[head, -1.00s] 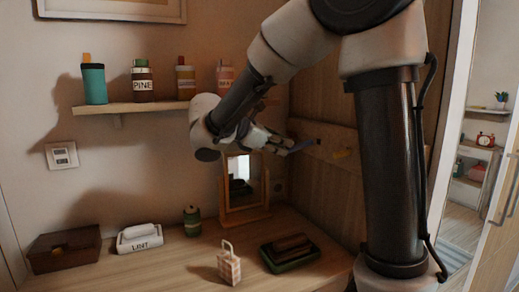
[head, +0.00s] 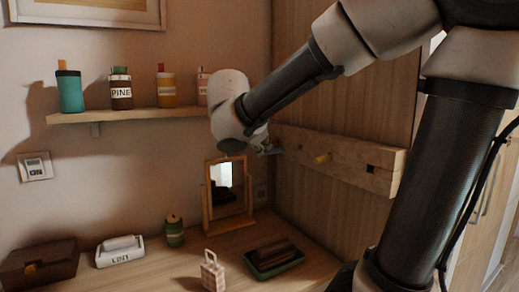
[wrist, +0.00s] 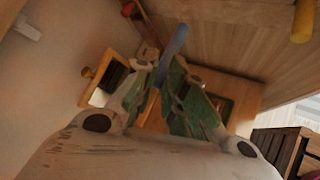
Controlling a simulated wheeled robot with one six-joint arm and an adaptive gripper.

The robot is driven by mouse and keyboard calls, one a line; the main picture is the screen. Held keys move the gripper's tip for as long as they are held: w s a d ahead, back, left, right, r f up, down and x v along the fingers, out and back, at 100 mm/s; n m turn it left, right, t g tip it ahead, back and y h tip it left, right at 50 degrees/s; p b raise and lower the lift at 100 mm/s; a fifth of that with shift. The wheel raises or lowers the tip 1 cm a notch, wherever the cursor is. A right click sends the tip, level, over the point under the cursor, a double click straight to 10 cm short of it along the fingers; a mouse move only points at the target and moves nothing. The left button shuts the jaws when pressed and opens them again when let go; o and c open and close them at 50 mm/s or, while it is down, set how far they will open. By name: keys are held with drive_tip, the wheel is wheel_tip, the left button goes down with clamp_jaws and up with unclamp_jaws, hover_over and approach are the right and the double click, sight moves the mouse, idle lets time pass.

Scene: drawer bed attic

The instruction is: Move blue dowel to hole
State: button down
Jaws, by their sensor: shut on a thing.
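The blue dowel (wrist: 174,45) is held between the fingers of my gripper (wrist: 168,85) in the wrist view, its free end pointing up the picture. In the head view my gripper (head: 266,148) is at the left end of the wooden rail (head: 345,172), above the mirror; the dowel is hard to make out there. A dark square hole (head: 371,169) shows near the rail's right end, well to the right of my gripper. A yellow peg (head: 322,158) sticks out of the rail between them. The rail's left end is partly hidden by my gripper.
A wooden-framed mirror (head: 228,195) stands on the desk below my gripper. A shelf (head: 150,114) with several bottles is on the left wall. A green tray (head: 276,262), a small basket (head: 212,272) and a green jar (head: 174,232) stand on the desk.

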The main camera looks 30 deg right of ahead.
drive_tip(key=shift+w+d+f, duration=0.1)
drive_tip(key=shift+w+d, duration=0.05)
drive_tip(key=shift+d, duration=1.25)
drive_tip(key=shift+w+d+f, duration=0.1)
drive_tip(key=shift+d, duration=1.25)
drive_tip(key=shift+d+r, duration=0.1)
drive_tip(key=shift+d, duration=0.3)
drive_tip(key=shift+d, duration=0.3)
drive_tip(key=shift+d, duration=2)
drive_tip(key=c, duration=1.4)
unclamp_jaws()
